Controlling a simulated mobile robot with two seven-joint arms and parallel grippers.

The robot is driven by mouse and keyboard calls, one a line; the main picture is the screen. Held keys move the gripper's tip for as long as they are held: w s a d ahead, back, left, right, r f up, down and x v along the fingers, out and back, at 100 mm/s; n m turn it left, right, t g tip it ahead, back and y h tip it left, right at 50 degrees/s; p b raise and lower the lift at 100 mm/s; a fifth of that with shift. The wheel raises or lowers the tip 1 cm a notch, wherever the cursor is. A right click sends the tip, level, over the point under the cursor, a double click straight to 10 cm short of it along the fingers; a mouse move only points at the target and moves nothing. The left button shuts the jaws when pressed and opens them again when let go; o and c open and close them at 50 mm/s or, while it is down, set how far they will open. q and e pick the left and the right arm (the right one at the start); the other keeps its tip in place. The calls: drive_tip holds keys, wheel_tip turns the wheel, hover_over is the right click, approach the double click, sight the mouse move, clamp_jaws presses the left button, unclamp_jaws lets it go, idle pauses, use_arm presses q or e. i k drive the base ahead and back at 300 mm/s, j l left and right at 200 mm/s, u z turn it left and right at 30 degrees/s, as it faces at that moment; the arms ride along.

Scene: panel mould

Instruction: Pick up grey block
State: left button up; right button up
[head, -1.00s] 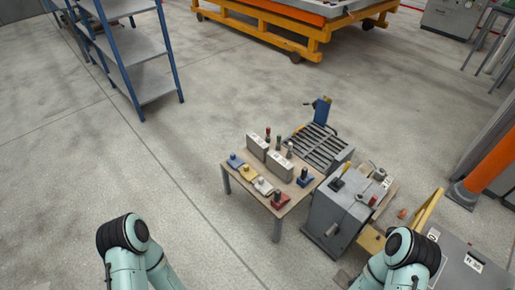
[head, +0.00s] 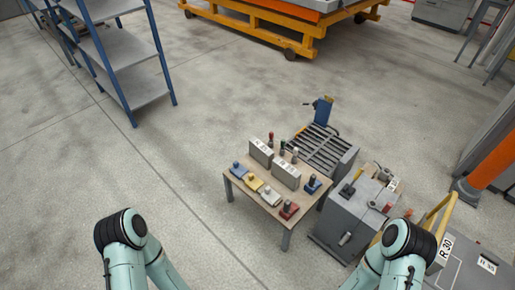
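A small wooden table (head: 240,185) stands on the floor ahead of me. Along its front edge sits a row of small knobbed blocks: a blue block (head: 238,170), a yellow block (head: 253,183), a pale grey block (head: 270,197) and a red block (head: 288,210). The pale grey block lies between the yellow and red ones. Behind them stand two upright grey labelled plates, one (head: 261,153) at the left and one (head: 286,175) at the right. My arms show only at the bottom edge; both grippers are outside the picture.
A second blue block (head: 312,185) sits at the table's right corner. A grey machine (head: 349,222) stands close to the table's right, and a slatted roller stand (head: 322,150) behind it. A blue shelf (head: 120,55) is at upper left. The floor (head: 150,165) left of the table is clear.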

sight(264, 156)
drive_tip(key=i+j, duration=0.2)
drive_tip(key=i+j+z, duration=0.1)
drive_tip(key=i+j, duration=0.15)
drive_tip(key=j, duration=0.2)
drive_tip(key=i+j, duration=0.2)
drive_tip(key=j, duration=0.15)
drive_tip(key=i+j+z, duration=0.1)
drive_tip(key=i+j, duration=0.3)
drive_tip(key=j, duration=0.3)
drive_tip(key=i+j+z, duration=0.1)
drive_tip(key=i+j, duration=0.15)
drive_tip(key=i+j+z, duration=0.1)
drive_tip(key=i+j, duration=0.75)
